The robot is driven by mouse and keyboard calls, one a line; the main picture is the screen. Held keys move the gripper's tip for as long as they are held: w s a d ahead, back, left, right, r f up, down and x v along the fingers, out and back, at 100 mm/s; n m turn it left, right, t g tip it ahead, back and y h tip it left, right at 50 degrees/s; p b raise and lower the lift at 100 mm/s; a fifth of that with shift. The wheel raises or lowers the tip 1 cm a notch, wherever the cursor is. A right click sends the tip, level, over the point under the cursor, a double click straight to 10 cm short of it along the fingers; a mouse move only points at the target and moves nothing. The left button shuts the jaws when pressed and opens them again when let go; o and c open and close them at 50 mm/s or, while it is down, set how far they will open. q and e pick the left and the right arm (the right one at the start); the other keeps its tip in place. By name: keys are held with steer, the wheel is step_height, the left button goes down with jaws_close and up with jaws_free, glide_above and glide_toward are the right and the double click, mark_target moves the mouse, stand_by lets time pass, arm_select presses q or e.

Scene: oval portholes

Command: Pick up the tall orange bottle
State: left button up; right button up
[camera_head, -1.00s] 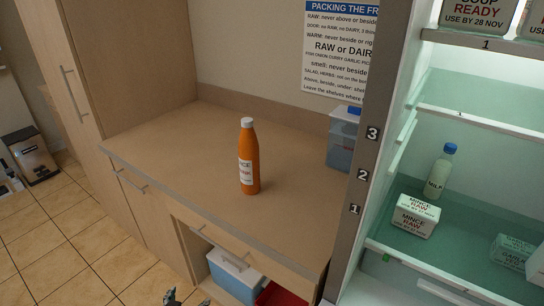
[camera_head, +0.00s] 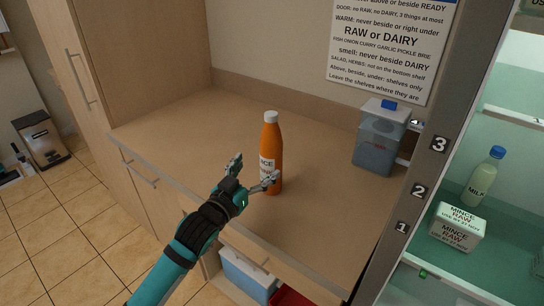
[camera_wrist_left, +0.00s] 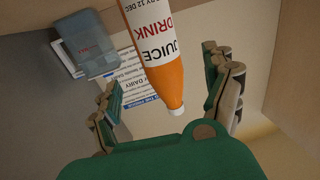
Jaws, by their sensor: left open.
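The tall orange bottle (camera_head: 272,140) stands upright on the wooden counter (camera_head: 190,130), with a white cap and a white label. My left gripper (camera_head: 254,170) is open on the near side of it, one fingertip overlapping the label's lower part in the head view. In the left wrist view, which looks upside down, the bottle (camera_wrist_left: 166,75) shows between the open fingers (camera_wrist_left: 162,98), its label reading JUICE DRINK. Gaps show on both sides there, and I cannot tell if anything touches. My right gripper is not in view.
A blue-grey lidded container (camera_head: 379,140) stands at the counter's back right. An open fridge with a milk bottle (camera_head: 482,176) and mince boxes (camera_head: 457,228) is at the right. The counter left of the bottle is clear.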

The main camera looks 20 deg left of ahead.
mark_target(266, 157)
arm_select(q)
steer(key=w, duration=0.3)
steer(key=shift+w+d, duration=0.1)
steer(key=shift+d, duration=0.2)
steer(key=w, duration=0.1)
steer(key=w+p, duration=0.1)
steer(key=w, duration=0.1)
steer(key=w+d+p, duration=0.1)
steer(key=shift+w+r, duration=0.3)
steer(key=shift+w, duration=0.35)
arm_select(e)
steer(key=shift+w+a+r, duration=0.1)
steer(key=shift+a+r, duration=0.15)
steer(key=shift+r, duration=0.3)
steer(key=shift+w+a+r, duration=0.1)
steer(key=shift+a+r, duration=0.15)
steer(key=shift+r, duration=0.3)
arm_select(q)
steer(key=shift+s, duration=0.1)
steer(key=shift+c, duration=0.2)
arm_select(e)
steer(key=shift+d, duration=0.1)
arm_select(q)
steer(key=c, duration=1.6)
steer(key=shift+r, duration=0.1)
jaws_close()
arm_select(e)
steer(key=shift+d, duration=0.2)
